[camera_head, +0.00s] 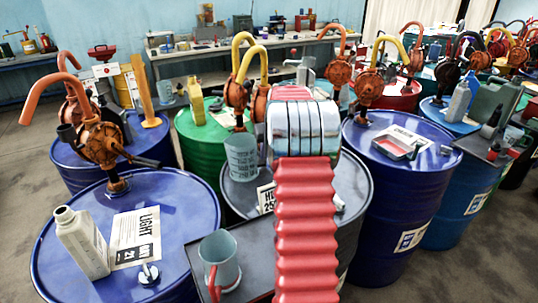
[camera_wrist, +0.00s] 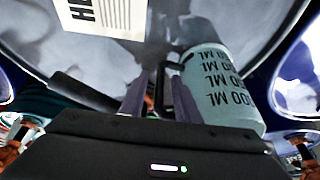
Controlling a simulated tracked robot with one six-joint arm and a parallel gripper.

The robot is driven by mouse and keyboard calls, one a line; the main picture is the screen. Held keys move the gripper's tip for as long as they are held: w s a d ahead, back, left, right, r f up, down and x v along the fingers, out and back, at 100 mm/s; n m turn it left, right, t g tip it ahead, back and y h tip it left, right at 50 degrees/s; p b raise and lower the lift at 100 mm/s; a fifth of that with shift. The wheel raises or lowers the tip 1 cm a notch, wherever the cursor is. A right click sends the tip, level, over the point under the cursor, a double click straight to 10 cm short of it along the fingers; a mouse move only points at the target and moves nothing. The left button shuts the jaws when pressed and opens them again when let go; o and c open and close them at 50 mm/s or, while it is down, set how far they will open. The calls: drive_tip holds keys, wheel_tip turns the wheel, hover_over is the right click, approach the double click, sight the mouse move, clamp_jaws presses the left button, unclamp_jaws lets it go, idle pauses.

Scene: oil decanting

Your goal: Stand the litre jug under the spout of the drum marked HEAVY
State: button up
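The graduated jug (camera_head: 241,158) is pale blue-grey and stands upright at the back left of the grey-topped drum (camera_head: 356,183) with the partly hidden "HE" label (camera_head: 266,198). A yellow spout (camera_head: 243,62) hangs above the jug in the head view; exact alignment is unclear. In the wrist view the jug (camera_wrist: 222,88) shows ML marks, with its dark handle (camera_wrist: 160,88) between the fingers of my gripper (camera_wrist: 160,92). Gaps seem to show on both sides of the handle, so the gripper looks open around it. My arm hides much of the drum's pump in the head view.
A second jug with a red handle (camera_head: 219,262) stands on a dark tray (camera_head: 258,248) in front. A blue drum marked LIGHT (camera_head: 205,225) holds a white bottle (camera_head: 82,243). A blue drum (camera_head: 385,225) stands close on the right; a green drum (camera_head: 195,140) is behind.

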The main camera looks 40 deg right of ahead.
drive_tip(key=v, duration=1)
drive_tip(key=shift+r, duration=0.25)
drive_tip(key=shift+a, duration=0.1)
drive_tip(key=s+a+r+n, duration=0.1)
drive_tip(key=s+a+r, duration=0.1)
drive_tip(key=a, duration=0.7)
drive_tip(key=s+a+r+n, duration=0.1)
drive_tip(key=a+r, duration=0.2)
drive_tip(key=a, duration=0.6)
drive_tip(key=s+a+r, duration=0.2)
drive_tip(key=a, duration=0.7)
drive_tip(key=s+a+f+n+y, duration=0.1)
drive_tip(key=s+a+f, duration=0.2)
drive_tip(key=s+a, duration=0.6)
drive_tip(key=s+a+f+n+t+y, duration=0.1)
drive_tip(key=s+a+f+n, duration=0.1)
drive_tip(key=s+a, duration=0.8)
drive_tip(key=shift+s+a+f, duration=0.15)
drive_tip(key=shift+a+f, duration=0.2)
drive_tip(key=shift+f, duration=0.15)
drive_tip(key=shift+d, duration=0.1)
